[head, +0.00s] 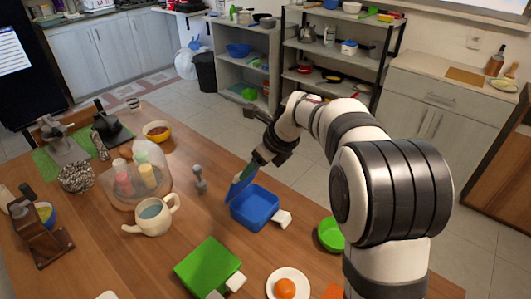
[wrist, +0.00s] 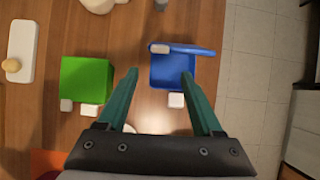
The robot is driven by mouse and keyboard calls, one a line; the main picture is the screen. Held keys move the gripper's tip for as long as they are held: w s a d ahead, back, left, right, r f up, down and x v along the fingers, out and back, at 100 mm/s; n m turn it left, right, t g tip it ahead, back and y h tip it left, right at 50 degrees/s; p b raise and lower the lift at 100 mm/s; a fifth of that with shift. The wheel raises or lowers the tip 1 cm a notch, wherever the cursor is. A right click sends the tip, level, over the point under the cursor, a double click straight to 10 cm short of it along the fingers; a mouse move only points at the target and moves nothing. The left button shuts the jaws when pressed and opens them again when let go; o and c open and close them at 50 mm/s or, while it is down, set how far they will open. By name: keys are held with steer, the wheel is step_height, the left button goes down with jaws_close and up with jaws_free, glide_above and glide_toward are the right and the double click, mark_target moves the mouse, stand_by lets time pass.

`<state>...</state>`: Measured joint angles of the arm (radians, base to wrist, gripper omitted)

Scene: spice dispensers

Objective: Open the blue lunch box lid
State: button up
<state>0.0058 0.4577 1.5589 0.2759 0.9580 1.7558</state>
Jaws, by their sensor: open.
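The blue lunch box (head: 255,206) sits on the wooden table, with a white tab at its right side. Its blue lid (head: 234,190) stands up steeply at the box's left edge, and the inside of the box is exposed. In the wrist view the box (wrist: 172,74) shows from above, with the lid (wrist: 190,49) nearly edge-on along its far side and a white latch at the lid's left end. My gripper (head: 246,173) is open above the box, close to the lid. In the wrist view its teal fingers (wrist: 160,74) are apart with nothing between them; contact with the lid cannot be told.
A green lunch box (head: 208,266) stands nearby on the table. A green bowl (head: 331,235) and a plate with an orange ball (head: 288,284) are near the front.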

steer(key=v, duration=1)
steer(key=shift+s+f, duration=0.15)
steer(key=shift+f, duration=0.1)
steer(key=shift+c, duration=0.8)
steer(key=shift+t+y, duration=0.4)
steer(key=shift+y, duration=0.1)
steer(key=f, duration=0.2)
steer(key=d+f, duration=0.1)
steer(key=f, duration=0.2)
steer(key=s+f, duration=0.1)
steer(key=f, duration=0.1)
steer(key=shift+s+d+f, duration=0.15)
steer(key=shift+f, duration=0.1)
steer(key=c, duration=0.7)
steer(key=x, duration=1)
jaws_close()
steer(key=shift+w+a+r, duration=0.45)
steer(key=shift+w+a, duration=0.2)
steer(key=shift+w+a+r, duration=0.45)
steer(key=shift+w+a, duration=0.2)
